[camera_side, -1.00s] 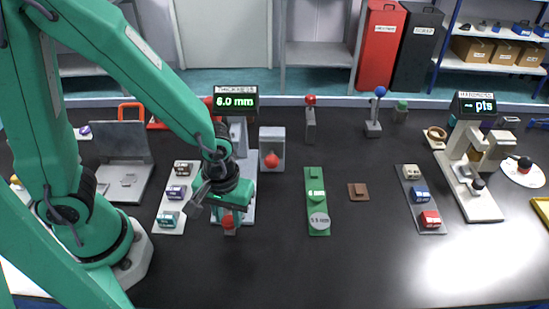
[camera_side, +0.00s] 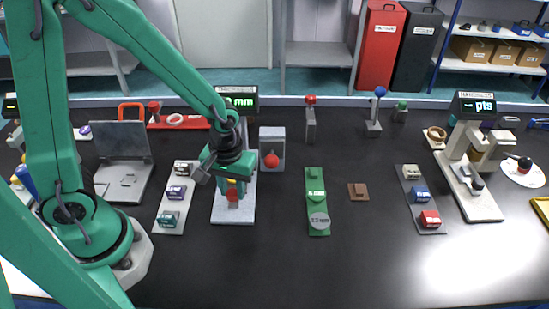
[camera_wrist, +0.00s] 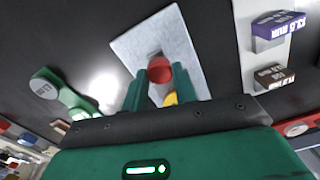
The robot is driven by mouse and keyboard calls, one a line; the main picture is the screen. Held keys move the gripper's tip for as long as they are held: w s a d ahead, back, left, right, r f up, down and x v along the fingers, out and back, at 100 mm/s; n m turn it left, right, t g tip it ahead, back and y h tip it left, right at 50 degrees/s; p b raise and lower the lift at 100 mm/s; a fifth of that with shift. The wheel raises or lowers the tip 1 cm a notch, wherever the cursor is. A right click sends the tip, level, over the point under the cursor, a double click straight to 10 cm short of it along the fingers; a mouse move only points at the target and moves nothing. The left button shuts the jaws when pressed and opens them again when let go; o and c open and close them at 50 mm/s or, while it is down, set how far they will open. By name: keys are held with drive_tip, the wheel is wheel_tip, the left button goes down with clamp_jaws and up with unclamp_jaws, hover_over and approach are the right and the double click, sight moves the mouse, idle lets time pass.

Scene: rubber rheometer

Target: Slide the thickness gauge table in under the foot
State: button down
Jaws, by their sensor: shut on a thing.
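The thickness gauge stands left of centre in the side view, with a lit display (camera_side: 240,101) partly covered by my arm and a pale grey base plate (camera_side: 233,214). The gauge table's red knob (camera_side: 232,194) shows just below my gripper (camera_side: 231,184), with a bit of yellow beside it. My gripper is shut on the table's handle over the base plate. In the wrist view the red knob (camera_wrist: 160,69) lies by the fingertips, above the base plate (camera_wrist: 125,43). The flat part of the table and the foot are hidden behind my gripper and arm.
A strip with several labelled blocks (camera_side: 175,192) lies close to the left. A grey box with a red knob (camera_side: 271,160) stands close to the right. A green strip (camera_side: 316,196) and a brown block (camera_side: 358,191) lie farther right. The front of the bench is clear.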

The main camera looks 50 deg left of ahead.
drive_tip(key=c, duration=1.1)
unclamp_jaws()
drive_tip(key=shift+r, duration=0.1)
drive_tip(key=shift+r, duration=3.85)
